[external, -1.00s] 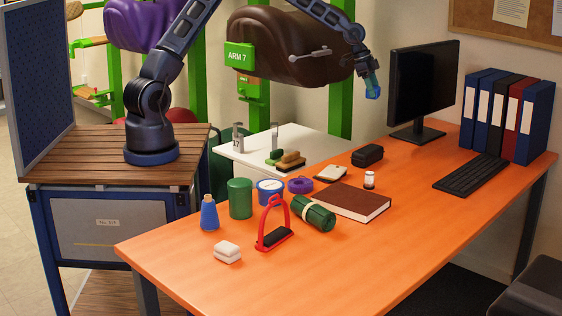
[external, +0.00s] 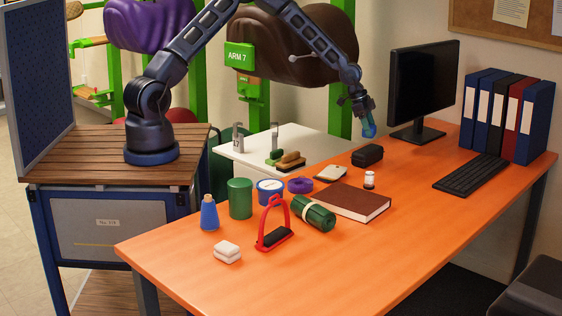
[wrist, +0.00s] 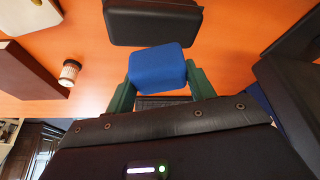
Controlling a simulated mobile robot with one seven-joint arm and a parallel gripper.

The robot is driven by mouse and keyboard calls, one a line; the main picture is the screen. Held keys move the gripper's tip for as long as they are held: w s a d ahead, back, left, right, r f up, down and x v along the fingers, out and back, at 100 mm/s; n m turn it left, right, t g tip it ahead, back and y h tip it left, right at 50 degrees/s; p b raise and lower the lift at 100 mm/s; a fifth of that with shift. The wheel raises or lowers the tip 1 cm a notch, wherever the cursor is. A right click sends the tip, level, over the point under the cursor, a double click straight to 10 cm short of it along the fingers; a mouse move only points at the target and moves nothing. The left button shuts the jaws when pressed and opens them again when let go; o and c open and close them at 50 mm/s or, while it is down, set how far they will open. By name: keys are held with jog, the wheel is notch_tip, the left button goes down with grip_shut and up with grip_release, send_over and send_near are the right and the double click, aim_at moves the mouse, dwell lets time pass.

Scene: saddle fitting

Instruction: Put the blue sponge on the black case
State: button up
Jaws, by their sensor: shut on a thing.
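The blue sponge (wrist: 158,68) is held between the two green fingers of my gripper (wrist: 157,84) in the wrist view. In the external view my gripper (external: 369,128) hangs above the far part of the orange table, and the sponge shows only as a small blue patch there. The black case (external: 367,155) lies on the table just below my gripper. The height of the sponge over the case is hard to tell.
A white jar (external: 369,179) and a brown book (external: 352,201) are in front of the case. The monitor (external: 422,88) stands close on the right. The table's right front is clear.

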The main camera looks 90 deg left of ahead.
jog(key=shift+f, duration=2.35)
jog(key=shift+f, duration=0.1)
jog(key=o, duration=1)
